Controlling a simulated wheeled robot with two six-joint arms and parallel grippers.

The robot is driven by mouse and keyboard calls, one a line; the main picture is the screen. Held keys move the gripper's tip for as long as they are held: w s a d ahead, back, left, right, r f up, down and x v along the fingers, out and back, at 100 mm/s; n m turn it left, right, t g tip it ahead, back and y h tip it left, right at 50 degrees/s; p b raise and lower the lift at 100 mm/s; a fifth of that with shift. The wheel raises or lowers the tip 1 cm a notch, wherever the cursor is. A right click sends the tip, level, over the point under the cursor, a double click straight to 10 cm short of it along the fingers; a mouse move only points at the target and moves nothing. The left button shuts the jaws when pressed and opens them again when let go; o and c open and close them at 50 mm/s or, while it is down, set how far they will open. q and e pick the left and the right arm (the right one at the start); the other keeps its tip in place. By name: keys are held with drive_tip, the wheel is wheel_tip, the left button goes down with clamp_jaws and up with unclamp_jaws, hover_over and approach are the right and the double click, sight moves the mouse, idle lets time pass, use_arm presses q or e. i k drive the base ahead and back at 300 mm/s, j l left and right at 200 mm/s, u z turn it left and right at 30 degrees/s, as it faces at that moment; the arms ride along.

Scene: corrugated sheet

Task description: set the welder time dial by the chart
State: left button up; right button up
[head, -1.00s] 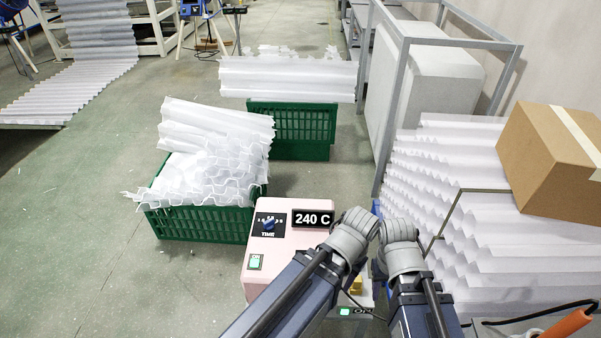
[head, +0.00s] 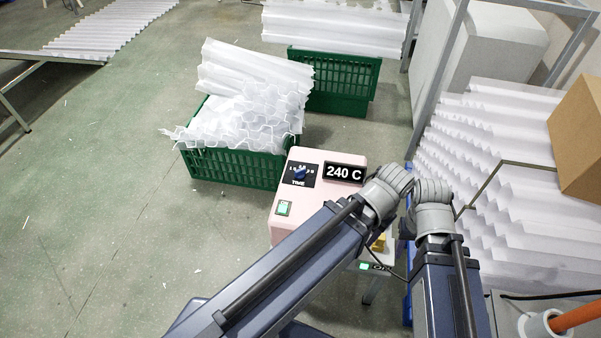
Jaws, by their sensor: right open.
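The welder is a pink box (head: 281,226) in the middle of the head view. Its time dial is a blue knob (head: 300,174) on a black plate with small white marks and the word TIME. The knob's exact setting is too small to read. Beside it a black display (head: 345,173) reads 240 C. A lit green switch (head: 283,208) is on the box below the dial. No chart can be made out. My right gripper (head: 432,195) is open at the grey end of my right arm, right of the welder, its fingers hardly visible. My left arm crosses the welder's lower right; its gripper is hidden.
Two green crates, a near one (head: 232,166) with white corrugated sheets (head: 255,70) and one behind (head: 340,75), stand beyond the welder. Stacked corrugated sheets (head: 500,225) and a cardboard box (head: 580,140) fill the right.

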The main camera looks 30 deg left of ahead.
sight(299, 174)
drive_tip(key=i+j, duration=0.15)
drive_tip(key=j, duration=0.2)
drive_tip(key=i+j, duration=0.1)
drive_tip(key=j, duration=0.3)
drive_tip(key=i+j, duration=0.15)
drive_tip(key=j, duration=0.2)
